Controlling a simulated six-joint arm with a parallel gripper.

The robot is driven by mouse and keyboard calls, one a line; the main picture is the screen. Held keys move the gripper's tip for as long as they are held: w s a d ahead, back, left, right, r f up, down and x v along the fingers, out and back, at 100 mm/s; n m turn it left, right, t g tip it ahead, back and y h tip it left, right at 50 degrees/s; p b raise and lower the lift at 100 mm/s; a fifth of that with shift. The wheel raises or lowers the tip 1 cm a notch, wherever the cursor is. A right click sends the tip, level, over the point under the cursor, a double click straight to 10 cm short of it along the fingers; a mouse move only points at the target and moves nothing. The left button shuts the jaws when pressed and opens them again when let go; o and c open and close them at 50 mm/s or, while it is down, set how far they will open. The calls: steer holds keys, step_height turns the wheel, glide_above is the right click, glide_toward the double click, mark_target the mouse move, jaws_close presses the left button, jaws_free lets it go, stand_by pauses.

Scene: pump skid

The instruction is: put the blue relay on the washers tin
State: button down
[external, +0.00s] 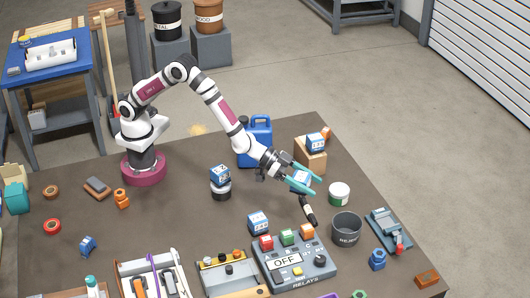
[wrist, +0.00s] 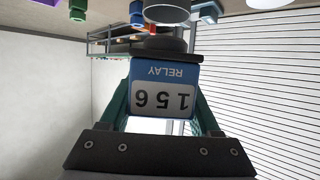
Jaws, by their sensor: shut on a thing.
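My gripper (external: 298,180) is shut on a blue relay (external: 299,182) with a white label, above the right part of the table. In the wrist view this relay (wrist: 163,88) sits between the green fingers, and its label reads "156 RELAY" upside down. A white tin with a green band (external: 339,194) stands just right of and below the held relay in the picture; its lettering is too small to read. A dark tin with a white band (external: 221,190) stands further left with another blue relay (external: 220,174) on top. I cannot tell which tin is for washers.
A blue jug (external: 256,143) and a cardboard box (external: 310,159) with a blue relay on it stand behind my gripper. A black torch-like thing (external: 309,211), a grey bin (external: 346,230) and a control box reading "OFF" (external: 294,263) lie in front. Free table lies left of centre.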

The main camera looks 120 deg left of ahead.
steer(key=w+a+r+n+g+y, duration=0.1)
steer(key=w+a+n+y, duration=0.35)
steer(key=a, duration=0.25)
glide_above(348, 189)
steer(key=shift+y, duration=0.25)
step_height(348, 189, down, 7)
steer(key=shift+r, duration=0.15)
steer(key=shift+f, duration=1.95)
steer(key=shift+f, duration=0.1)
steer(key=shift+c, duration=0.6)
jaws_free()
steer(key=shift+m, duration=0.25)
